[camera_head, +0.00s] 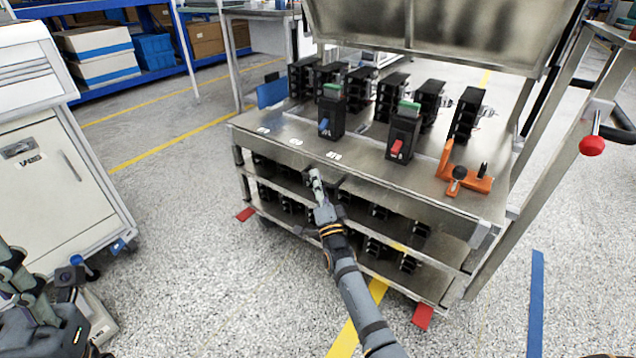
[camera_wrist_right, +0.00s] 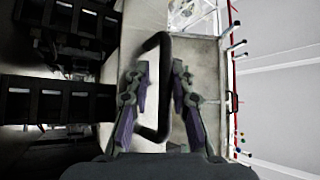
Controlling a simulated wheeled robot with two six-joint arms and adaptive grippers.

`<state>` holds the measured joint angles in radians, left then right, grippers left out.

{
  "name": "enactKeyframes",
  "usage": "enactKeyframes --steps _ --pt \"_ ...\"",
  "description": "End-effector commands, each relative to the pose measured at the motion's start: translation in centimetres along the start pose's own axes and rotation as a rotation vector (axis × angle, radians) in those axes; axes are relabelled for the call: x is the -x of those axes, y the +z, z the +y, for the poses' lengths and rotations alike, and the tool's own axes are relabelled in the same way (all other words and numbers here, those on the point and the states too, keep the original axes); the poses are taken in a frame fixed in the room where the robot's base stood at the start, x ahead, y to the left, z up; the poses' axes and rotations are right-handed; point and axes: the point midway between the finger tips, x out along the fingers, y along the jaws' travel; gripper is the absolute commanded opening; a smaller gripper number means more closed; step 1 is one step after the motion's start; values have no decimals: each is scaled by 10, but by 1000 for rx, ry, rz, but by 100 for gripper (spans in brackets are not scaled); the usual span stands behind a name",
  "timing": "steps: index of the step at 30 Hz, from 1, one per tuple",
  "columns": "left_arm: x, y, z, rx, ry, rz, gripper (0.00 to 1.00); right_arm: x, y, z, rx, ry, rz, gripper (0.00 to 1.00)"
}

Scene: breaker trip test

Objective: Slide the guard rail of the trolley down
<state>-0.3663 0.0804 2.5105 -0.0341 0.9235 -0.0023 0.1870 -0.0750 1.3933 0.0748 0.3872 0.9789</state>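The metal trolley (camera_head: 270,130) stands ahead, with breakers on its top and lower shelves. A large framed panel (camera_head: 430,30) rises above its back; I cannot tell whether this is the guard rail. My right gripper (camera_head: 317,180) is at the trolley's front edge. In the right wrist view, the right gripper (camera_wrist_right: 160,75) has its fingers apart, with the long bar of a black handle (camera_wrist_right: 163,115) between them. The handle is on a pale surface; contact is unclear. My left gripper (camera_head: 18,275) is at the lower left, away from the trolley, its opening unclear.
Two breakers with green tops (camera_head: 332,110) (camera_head: 402,130) and an orange fixture (camera_head: 465,178) are on the trolley's top. A post with a red knob (camera_head: 592,145) stands at right. A white cabinet (camera_head: 60,190) is at left. Open floor (camera_head: 200,270) lies in front.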

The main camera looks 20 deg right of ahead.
Motion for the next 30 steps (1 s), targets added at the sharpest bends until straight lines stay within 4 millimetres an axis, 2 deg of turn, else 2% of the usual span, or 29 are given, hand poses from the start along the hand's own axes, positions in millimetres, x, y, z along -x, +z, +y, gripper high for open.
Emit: enactKeyframes --steps 5,12,18,22,30 --pt "1 1 0 2 3 -5 40 14 0 1 1 1 -1 22" --pt "1 0 0 1 1 -3 40 73 0 2 0 5 -2 22" --pt "0 0 0 0 0 -2 40 109 0 1 -1 2 0 22" --pt "0 0 0 0 0 -2 40 119 0 1 0 2 -1 22" --pt "0 0 0 0 0 -2 40 121 0 0 0 1 0 22"
